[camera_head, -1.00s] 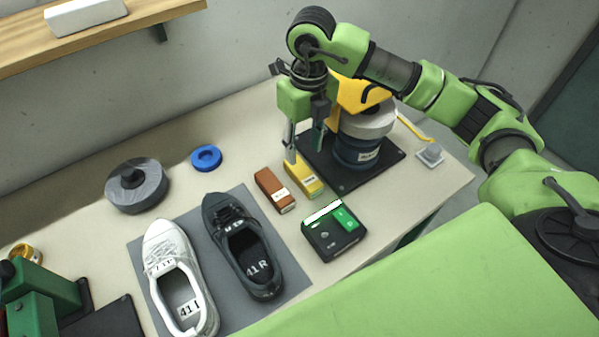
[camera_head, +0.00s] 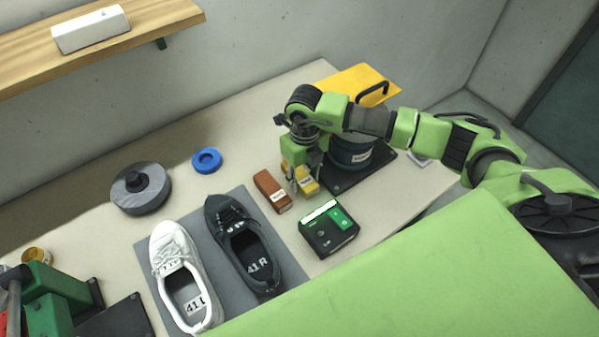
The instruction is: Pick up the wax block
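Two small blocks with pale labels lie side by side on the table: a yellow block (camera_head: 306,184) and a reddish-brown block (camera_head: 271,191). The labels are too small to read, so I cannot tell for sure which is the wax block. My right gripper (camera_head: 303,174) points down at the yellow block, with its fingers low around it and apart. The fingers partly hide the block, and contact with it cannot be made out. The brown block lies just left of the fingers. My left gripper is not in view.
A black-and-green box (camera_head: 329,230) lies in front of the blocks. A grey mat (camera_head: 153,262) holds a white shoe (camera_head: 181,275) and a dark shoe (camera_head: 242,245). A blue-grey can (camera_head: 350,153) on a black base stands behind my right gripper. A blue ring (camera_head: 207,160) lies farther left.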

